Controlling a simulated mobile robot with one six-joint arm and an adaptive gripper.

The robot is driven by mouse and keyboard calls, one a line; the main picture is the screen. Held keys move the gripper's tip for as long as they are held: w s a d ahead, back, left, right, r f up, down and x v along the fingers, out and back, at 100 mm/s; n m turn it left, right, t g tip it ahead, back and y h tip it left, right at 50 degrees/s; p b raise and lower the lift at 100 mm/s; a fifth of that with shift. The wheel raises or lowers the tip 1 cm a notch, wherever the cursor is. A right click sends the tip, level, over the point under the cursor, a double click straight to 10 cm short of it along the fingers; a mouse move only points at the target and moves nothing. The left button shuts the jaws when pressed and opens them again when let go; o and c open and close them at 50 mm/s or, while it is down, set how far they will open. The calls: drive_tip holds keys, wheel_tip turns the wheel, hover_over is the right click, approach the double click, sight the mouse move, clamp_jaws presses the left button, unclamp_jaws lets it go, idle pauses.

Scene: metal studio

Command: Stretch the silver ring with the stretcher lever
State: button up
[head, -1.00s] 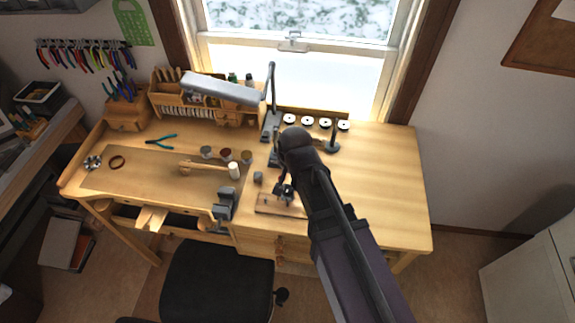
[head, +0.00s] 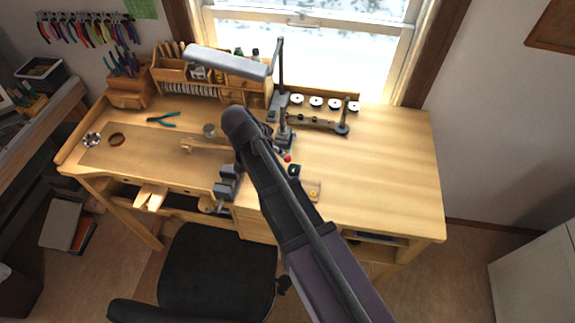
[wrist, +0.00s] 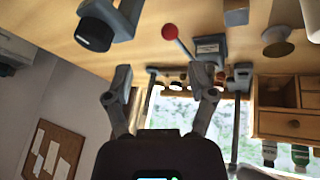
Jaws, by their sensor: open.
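The stretcher (head: 284,135) stands on the right half of the bench, behind my arm, as a grey upright post. A red ball knob (head: 287,158) shows in front of it. In the wrist view, the red knob (wrist: 170,32) is on the end of a thin grey lever (wrist: 185,48) that leads to a grey block. My gripper (wrist: 163,72) is open and empty, its fingers apart, with the knob beyond the gap between them and not touching. In the head view my arm hides the gripper. I cannot make out the silver ring.
A desk lamp (head: 228,60) and a wooden rack are behind. A bar on stands (head: 318,124) and white discs (head: 316,102) are at the back right. A vise (head: 227,182) is at the front edge, a mallet (head: 200,146) left. The bench's right side is clear.

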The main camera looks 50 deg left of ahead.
sight(287, 159)
drive_tip(key=s+a+m+t+h+b, duration=0.1)
drive_tip(key=a, duration=0.1)
drive_tip(key=s+a+m+t+h+b, duration=0.1)
drive_tip(key=s+a+m+t+b, duration=0.1)
drive_tip(key=shift+s+a+f, duration=0.15)
drive_tip(key=shift+s+a, duration=0.05)
drive_tip(key=shift+s, duration=0.1)
drive_tip(key=shift+f, duration=0.1)
drive_tip(key=b+x, duration=0.7)
drive_tip(key=x, duration=0.4)
drive_tip(key=shift+w+d+b, duration=0.15)
drive_tip(key=shift+d+b, duration=0.05)
drive_tip(key=shift+b, duration=0.2)
drive_tip(key=shift+b+x, duration=0.8)
drive_tip(key=shift+x, duration=0.4)
drive_tip(key=shift+w, duration=0.1)
clamp_jaws()
